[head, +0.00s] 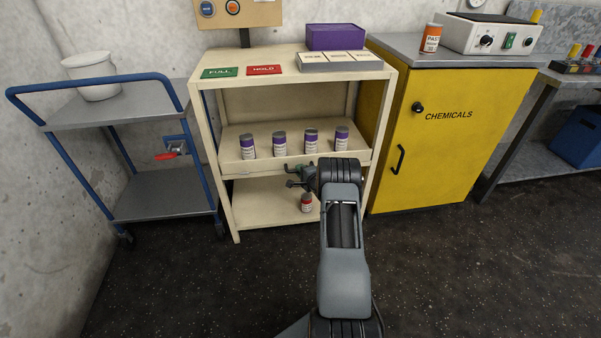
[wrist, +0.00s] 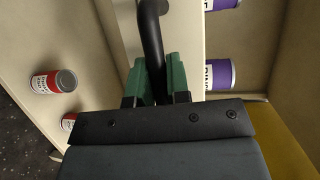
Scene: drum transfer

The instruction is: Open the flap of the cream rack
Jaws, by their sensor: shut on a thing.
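The cream rack (head: 228,180) stands ahead. Its flap (head: 345,158) is the cream strip along the front of the middle shelf; how far it is tilted is hard to tell. Several purple-labelled cans (head: 280,144) stand on that shelf behind it. In the wrist view, a black bar handle (wrist: 151,35) runs beside a cream panel. My gripper (wrist: 154,82) has its green fingers around this handle, shut on it. In the head view my gripper (head: 300,176) is at the front of the middle shelf, partly hidden by my arm.
A red-labelled can (head: 306,203) stands on the lower shelf; the wrist view shows two red cans (wrist: 52,82). A blue-handled trolley (head: 160,195) stands left, a yellow chemicals cabinet (head: 450,140) right. The floor (head: 190,285) in front is clear.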

